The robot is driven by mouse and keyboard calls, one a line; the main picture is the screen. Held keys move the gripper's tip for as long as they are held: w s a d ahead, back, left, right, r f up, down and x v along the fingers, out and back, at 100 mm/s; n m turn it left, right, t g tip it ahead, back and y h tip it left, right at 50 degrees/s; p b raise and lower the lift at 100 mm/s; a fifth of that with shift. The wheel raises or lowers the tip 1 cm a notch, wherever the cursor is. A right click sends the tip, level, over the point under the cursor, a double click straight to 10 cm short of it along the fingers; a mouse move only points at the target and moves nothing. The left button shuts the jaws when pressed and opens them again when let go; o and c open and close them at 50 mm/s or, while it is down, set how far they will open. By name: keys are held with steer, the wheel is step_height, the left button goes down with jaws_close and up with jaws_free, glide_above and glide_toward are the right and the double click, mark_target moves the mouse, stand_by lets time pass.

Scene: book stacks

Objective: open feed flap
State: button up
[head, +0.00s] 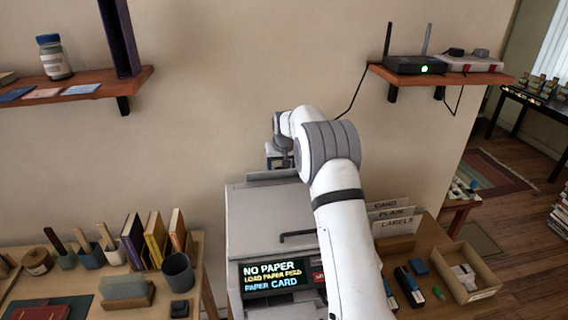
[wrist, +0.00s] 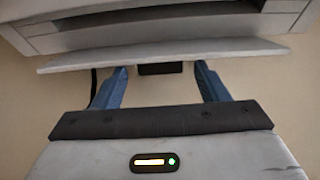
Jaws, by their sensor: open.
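The pale grey printer (head: 255,215) stands below my arm in the head view, its lit screen (head: 272,276) reading "NO PAPER" and "PAPER CARD". A thin grey panel that looks like the feed flap (head: 262,177) shows at its back top edge. In the wrist view a pale flat panel (wrist: 90,61) runs across, with a small dark tab (wrist: 160,69) at its edge. My gripper (wrist: 160,70) is open; its two blue fingers stand left and right of the tab with gaps on both sides. In the head view the fingertips are largely hidden by the wrist.
A left desk (head: 100,290) holds books, cups and a dark pot. On the right, label cards (head: 392,218) and an open box (head: 462,275) stand beside the printer. A shelf with a router (head: 413,66) is on the wall at right, another shelf (head: 75,92) at left.

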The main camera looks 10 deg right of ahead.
steer(key=shift+w+f, duration=0.15)
steer(key=shift+f, duration=0.25)
steer(key=shift+c, duration=0.5)
